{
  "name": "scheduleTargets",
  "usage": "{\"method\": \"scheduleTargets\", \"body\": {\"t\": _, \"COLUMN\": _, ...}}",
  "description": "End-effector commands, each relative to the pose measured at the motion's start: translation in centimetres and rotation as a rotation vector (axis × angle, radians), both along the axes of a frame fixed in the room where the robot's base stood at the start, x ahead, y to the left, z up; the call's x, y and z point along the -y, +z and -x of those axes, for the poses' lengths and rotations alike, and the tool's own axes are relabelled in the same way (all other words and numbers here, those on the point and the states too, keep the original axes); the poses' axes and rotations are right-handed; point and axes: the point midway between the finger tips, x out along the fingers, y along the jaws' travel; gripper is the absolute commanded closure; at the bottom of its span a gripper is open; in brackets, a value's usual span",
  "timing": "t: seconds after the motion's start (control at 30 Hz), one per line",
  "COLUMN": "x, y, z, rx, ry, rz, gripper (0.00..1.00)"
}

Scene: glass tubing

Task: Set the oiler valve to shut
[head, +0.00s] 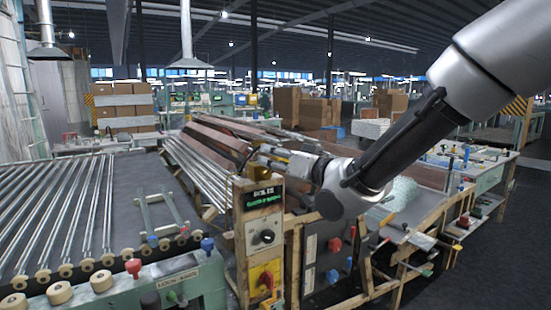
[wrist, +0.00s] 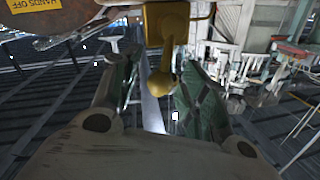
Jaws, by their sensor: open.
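A yellow valve body (wrist: 165,22) is at the top middle of the wrist view. I take it for the oiler valve, though no label on it can be read. Its yellow lever (wrist: 161,82) reaches from the body toward me and ends in a rounded knob. My gripper (wrist: 155,68) is open, with one green-grey finger on each side of the lever. I see gaps on both sides, and no clear contact.
An orange "HANDS OFF" sign (wrist: 55,12) is at the top left of the wrist view. In the head view a control post (head: 262,232) with a black knob and a red switch stands in front. A roller bed with glass tubes (head: 60,215) is at left.

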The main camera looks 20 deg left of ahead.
Motion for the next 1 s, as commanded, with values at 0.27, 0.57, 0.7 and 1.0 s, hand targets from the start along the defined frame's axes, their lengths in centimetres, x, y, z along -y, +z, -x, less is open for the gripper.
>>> {"method": "scheduleTargets", "body": {"t": 0.27, "x": -0.35, "y": 0.06, "z": -0.22, "rx": 0.0, "ry": 0.0, "rz": -0.001, "gripper": 0.56}}
{"method": "scheduleTargets", "body": {"t": 0.57, "x": -0.32, "y": 0.06, "z": -0.22, "rx": 0.0, "ry": 0.0, "rz": -0.001, "gripper": 1.0}}
{"method": "scheduleTargets", "body": {"t": 0.7, "x": -0.31, "y": 0.05, "z": -0.23, "rx": 0.0, "ry": 0.0, "rz": -0.001, "gripper": 1.0}}
{"method": "scheduleTargets", "body": {"t": 1.0, "x": -0.06, "y": -0.11, "z": -0.53, "rx": -0.058, "ry": 0.0, "rz": -0.051, "gripper": 1.0}}
